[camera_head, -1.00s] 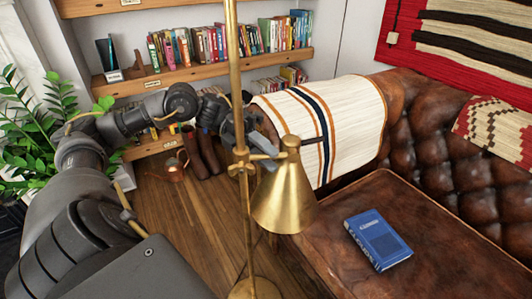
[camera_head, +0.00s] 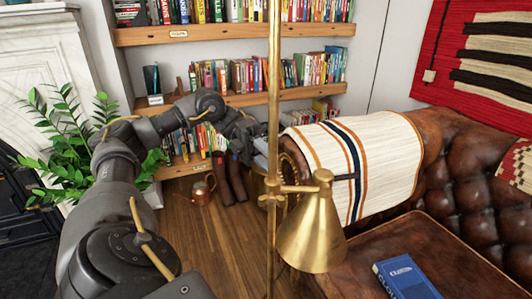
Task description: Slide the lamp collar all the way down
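The brass floor lamp has an upright pole (camera_head: 273,90) near the middle of the head view. Its collar (camera_head: 271,187) sits on the pole, with a short arm carrying the cone-shaped brass shade (camera_head: 312,235) to the right and a small dark handle sticking out right. My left arm reaches in from the left, and my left gripper (camera_head: 262,160) is at the pole by the collar, partly hidden behind the pole. Its fingers are too small and covered to tell whether they are open or grip the collar. My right gripper is out of view.
A brown leather sofa (camera_head: 465,175) with a striped blanket (camera_head: 365,160) stands to the right. A blue book (camera_head: 405,278) lies on its seat. Bookshelves (camera_head: 240,97) are behind, a plant (camera_head: 75,140) is left, and a copper watering can (camera_head: 203,190) stands on the floor.

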